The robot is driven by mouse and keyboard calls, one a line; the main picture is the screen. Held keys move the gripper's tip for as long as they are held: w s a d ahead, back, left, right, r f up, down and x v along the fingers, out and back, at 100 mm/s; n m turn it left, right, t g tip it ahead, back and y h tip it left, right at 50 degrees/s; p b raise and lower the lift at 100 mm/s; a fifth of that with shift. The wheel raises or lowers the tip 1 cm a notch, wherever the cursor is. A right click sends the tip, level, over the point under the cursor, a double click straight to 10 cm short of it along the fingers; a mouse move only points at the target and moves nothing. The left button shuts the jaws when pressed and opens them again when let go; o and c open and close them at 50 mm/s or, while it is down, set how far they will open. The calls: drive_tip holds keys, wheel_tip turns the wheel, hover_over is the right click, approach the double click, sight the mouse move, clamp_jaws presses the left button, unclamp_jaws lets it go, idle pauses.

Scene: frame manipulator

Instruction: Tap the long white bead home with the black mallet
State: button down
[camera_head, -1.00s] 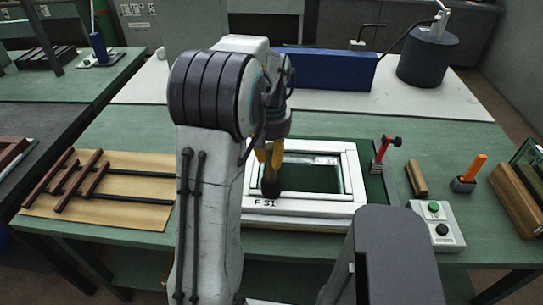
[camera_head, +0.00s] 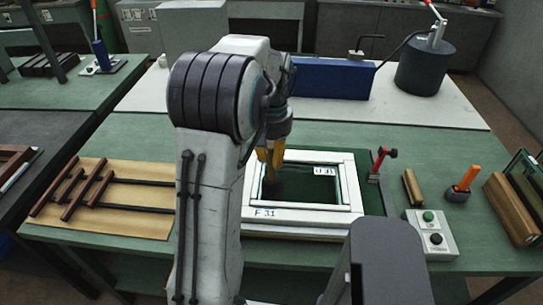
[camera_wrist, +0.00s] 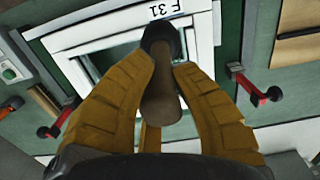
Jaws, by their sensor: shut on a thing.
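My gripper (camera_head: 270,152) is shut on the black mallet; its yellow fingers also show in the wrist view (camera_wrist: 160,78). The mallet's brown handle (camera_wrist: 162,95) is between the fingers, and its black head (camera_wrist: 158,37) is beyond the fingertips. In the head view the dark mallet head (camera_head: 271,187) appears over the left part of the frame opening, near the near rail; I cannot tell whether it touches. The white frame (camera_head: 300,217), marked F 31, lies flat on the bench. I cannot tell the long white bead apart from the frame's white inner edges.
A red-handled clamp (camera_head: 381,160) stands at the frame's right. Beyond it are a wooden block (camera_head: 412,187), a button box (camera_head: 432,235) and an orange-handled tool (camera_head: 467,178). Brown bars lie on a tan sheet (camera_head: 145,218) at left. A blue box (camera_head: 325,76) stands behind.

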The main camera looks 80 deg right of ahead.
drive_tip(key=s+f+b, duration=0.2)
drive_tip(key=s+b, duration=0.1)
drive_tip(key=s, duration=0.5)
drive_tip(key=shift+s+d+f+b, duration=0.15)
drive_tip(key=shift+d+f+b, duration=0.15)
drive_tip(key=shift+f+b, duration=0.1)
idle(0.6)
wheel_tip(320, 180, down, 2)
drive_tip(key=shift+f+b, duration=0.25)
drive_tip(key=shift+b, duration=0.7)
